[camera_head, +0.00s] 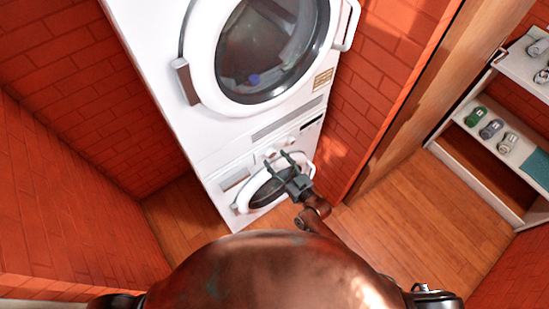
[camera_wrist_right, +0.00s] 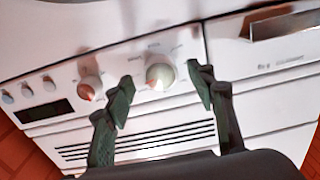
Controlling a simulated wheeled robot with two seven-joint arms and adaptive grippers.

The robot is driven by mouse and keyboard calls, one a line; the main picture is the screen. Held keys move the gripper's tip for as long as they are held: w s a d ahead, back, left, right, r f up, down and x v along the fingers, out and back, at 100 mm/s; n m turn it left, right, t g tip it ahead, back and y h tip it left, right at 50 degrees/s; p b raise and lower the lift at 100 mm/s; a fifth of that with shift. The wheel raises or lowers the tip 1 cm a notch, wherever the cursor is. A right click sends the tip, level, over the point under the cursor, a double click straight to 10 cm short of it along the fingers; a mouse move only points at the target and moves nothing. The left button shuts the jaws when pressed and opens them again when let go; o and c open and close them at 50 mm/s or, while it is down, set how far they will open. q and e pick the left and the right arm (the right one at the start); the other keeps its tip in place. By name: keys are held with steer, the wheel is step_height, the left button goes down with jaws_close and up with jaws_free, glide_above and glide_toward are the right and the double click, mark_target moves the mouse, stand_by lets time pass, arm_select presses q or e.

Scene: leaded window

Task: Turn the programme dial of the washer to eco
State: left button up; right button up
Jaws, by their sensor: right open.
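The washer (camera_head: 216,184) is the lower white machine of a stack, with its round door partly hidden by my right gripper. In the right wrist view its panel carries a larger pale dial (camera_wrist_right: 160,76) with an orange mark at its lower left. Faint print surrounds this dial, too small to read. A smaller knob (camera_wrist_right: 90,88) with an orange face sits to its left. My right gripper (camera_head: 277,157) is open in front of the panel. In the right wrist view its two fingers (camera_wrist_right: 160,78) flank the larger dial, with visible gaps on both sides. My left gripper is not in view.
A second white machine with a large round door (camera_head: 272,50) stands above the washer. The panel also has a dark display (camera_wrist_right: 45,110), several small buttons and a drawer handle (camera_wrist_right: 285,24). Brick walls enclose the stack. A shelf (camera_head: 470,150) with cans stands at right.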

steer(key=shift+x, duration=0.8)
steer(key=shift+c, duration=0.4)
steer(key=c, duration=1.1)
steer(key=shift+m, duration=1.2)
steer(key=o, duration=1.2)
steer(key=v, duration=1.2)
steer(key=shift+f, duration=0.1)
